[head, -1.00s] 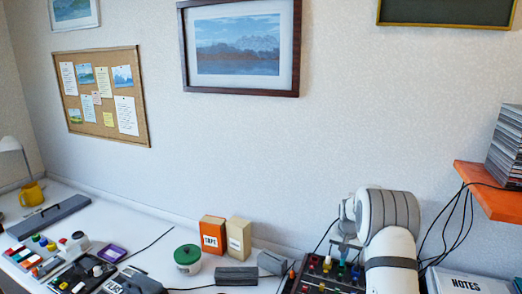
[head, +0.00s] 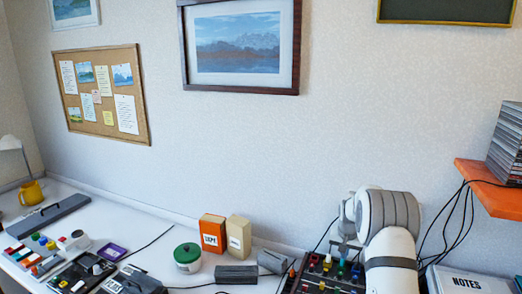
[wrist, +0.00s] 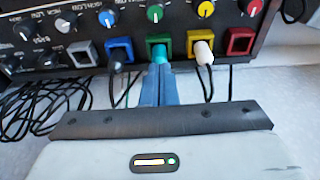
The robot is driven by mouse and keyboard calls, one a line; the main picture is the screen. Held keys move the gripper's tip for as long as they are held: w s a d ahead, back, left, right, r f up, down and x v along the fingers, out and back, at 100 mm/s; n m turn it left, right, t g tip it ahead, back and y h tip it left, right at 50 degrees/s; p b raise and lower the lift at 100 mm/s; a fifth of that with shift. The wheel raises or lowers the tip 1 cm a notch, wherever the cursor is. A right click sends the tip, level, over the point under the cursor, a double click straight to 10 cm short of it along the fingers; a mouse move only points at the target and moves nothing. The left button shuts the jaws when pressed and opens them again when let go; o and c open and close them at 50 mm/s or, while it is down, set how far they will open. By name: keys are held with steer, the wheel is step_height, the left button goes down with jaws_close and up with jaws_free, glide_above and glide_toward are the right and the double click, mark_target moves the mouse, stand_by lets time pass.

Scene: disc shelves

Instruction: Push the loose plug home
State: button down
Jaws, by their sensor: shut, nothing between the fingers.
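In the wrist view a dark panel (wrist: 290,60) carries a row of coloured sockets. My gripper (wrist: 158,72) is shut and empty, its fingertips at the green socket (wrist: 158,42). A teal plug (wrist: 160,53) shows in that socket just beyond the fingertips, which seem to touch or nearly touch it; the fingers hide its lower part. In the head view my gripper (head: 345,250) is over the panel (head: 325,275).
Dark cables (wrist: 60,105) lie in loops left of my gripper, and more hang below the sockets. In the head view an orange shelf (head: 488,190) with stacked discs is at the right. Boxes (head: 213,232) and a green-lidded tub (head: 187,258) stand left of the panel.

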steer(key=shift+w+d+p+v, duration=0.15)
steer(key=shift+p+v, duration=0.35)
steer(key=shift+v, duration=0.6)
steer(key=shift+w+d+p+v, duration=0.1)
steer(key=shift+w+p+v, duration=0.3)
steer(key=shift+v, duration=0.75)
steer(key=shift+w+d+p+v, duration=0.1)
steer(key=shift+p+v, duration=0.5)
steer(key=shift+v, duration=0.5)
steer(key=shift+r, duration=0.2)
